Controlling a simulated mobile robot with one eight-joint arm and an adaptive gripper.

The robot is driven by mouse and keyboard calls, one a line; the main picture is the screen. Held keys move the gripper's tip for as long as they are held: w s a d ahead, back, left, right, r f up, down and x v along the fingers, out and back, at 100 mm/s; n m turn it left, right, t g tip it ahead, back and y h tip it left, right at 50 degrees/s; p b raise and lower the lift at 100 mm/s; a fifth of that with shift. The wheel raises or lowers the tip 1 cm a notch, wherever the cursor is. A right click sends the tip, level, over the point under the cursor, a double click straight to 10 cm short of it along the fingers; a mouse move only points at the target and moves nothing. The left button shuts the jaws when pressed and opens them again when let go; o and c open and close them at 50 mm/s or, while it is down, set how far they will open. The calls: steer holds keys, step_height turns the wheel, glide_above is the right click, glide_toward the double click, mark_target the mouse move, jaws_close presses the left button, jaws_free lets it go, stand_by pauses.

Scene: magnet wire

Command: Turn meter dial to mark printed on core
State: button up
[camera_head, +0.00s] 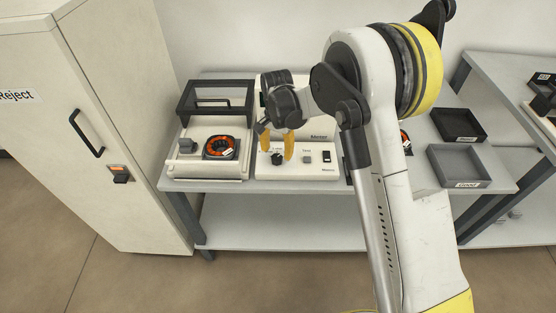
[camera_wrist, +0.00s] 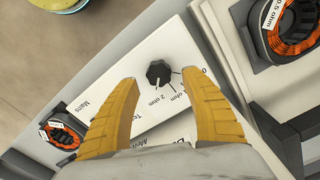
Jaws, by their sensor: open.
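The white meter (camera_head: 318,164) stands on the bench, with its black dial (camera_head: 277,158) on the front panel. In the wrist view the dial (camera_wrist: 158,73) has ohm labels beside it, one reading "2 ohm"; its pointer direction is unclear. My gripper (camera_head: 277,152) is open over the dial. In the wrist view my gripper (camera_wrist: 160,77) has a yellow finger on each side of the dial, with gaps; its height above the panel is unclear. A core with orange wire (camera_head: 220,147) sits in the left fixture. Its printed mark (camera_wrist: 266,14) appears to read "0.5 ohm".
Another orange-wound core (camera_wrist: 62,134) lies beyond the meter's other side, mostly hidden by my arm in the head view. A raised dark-framed lid (camera_head: 215,98) is on the fixture. A "Good" tray (camera_head: 460,184) and a dark tray (camera_head: 458,138) stand right. The Reject cabinet (camera_head: 75,60) is left.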

steer(key=shift+f+b, duration=0.35)
steer(key=shift+f, duration=1.1)
steer(key=c, duration=1.2)
